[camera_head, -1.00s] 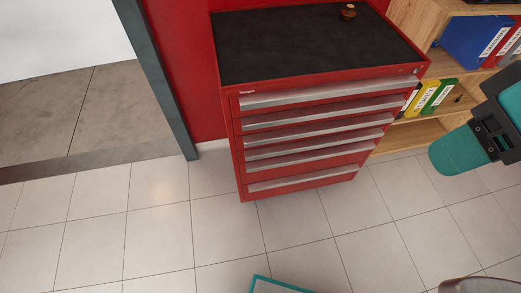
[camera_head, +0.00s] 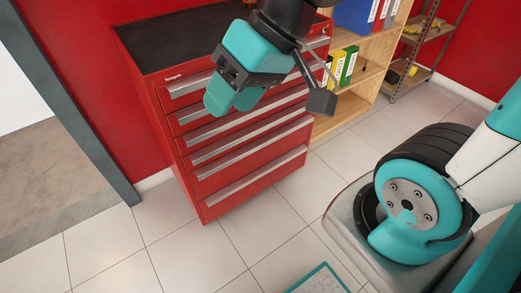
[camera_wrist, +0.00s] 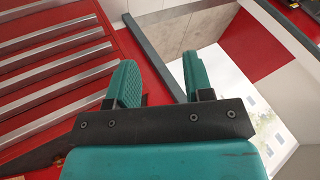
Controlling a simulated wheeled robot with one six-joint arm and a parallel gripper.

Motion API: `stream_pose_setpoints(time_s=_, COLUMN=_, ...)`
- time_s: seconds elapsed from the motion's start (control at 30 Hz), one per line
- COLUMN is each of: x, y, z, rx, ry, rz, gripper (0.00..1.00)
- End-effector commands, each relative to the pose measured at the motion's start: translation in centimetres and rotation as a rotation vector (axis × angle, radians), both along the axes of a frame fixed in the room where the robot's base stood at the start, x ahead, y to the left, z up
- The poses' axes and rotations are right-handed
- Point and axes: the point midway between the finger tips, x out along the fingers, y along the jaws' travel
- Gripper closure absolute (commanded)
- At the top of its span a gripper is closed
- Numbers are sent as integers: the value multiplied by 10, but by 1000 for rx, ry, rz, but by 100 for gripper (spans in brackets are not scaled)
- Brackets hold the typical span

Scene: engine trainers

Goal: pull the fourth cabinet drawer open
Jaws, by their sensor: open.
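The red cabinet (camera_head: 225,190) stands against the red wall, its drawers looking shut. Each drawer has a long silver handle strip across its front. The fourth drawer's handle, counted from the top (camera_head: 236,143), is in the lower half of the front. My gripper (camera_head: 234,102) has teal fingers and hangs in front of the upper drawers, hiding parts of their handles. In the wrist view my gripper (camera_wrist: 160,78) is open and empty, with cabinet handles (camera_wrist: 50,65) to its left. No contact with a handle shows; which handles these are, I cannot tell.
A wooden shelf (camera_head: 345,112) with binders (camera_head: 345,65) stands right of the cabinet. A metal rack (camera_head: 425,55) is farther right. A grey door frame (camera_head: 95,125) is on the left. Tiled floor (camera_head: 160,240) in front of the cabinet is clear, with a teal-edged thing (camera_head: 320,280) at the bottom.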

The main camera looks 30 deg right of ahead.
Motion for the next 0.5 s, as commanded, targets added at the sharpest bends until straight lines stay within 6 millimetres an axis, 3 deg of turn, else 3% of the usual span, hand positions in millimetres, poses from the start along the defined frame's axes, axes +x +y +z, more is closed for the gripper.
stream_pose_setpoints(time_s=0.03, x=9, y=-4, z=-45, rx=34, ry=-8, rz=-56, gripper=53)
stream_pose_setpoints(time_s=0.27, x=49, y=-23, z=-128, rx=202, ry=-55, rz=-294, gripper=53)
stream_pose_setpoints(time_s=0.5, x=87, y=-57, z=-210, rx=387, ry=-115, rz=-545, gripper=53)
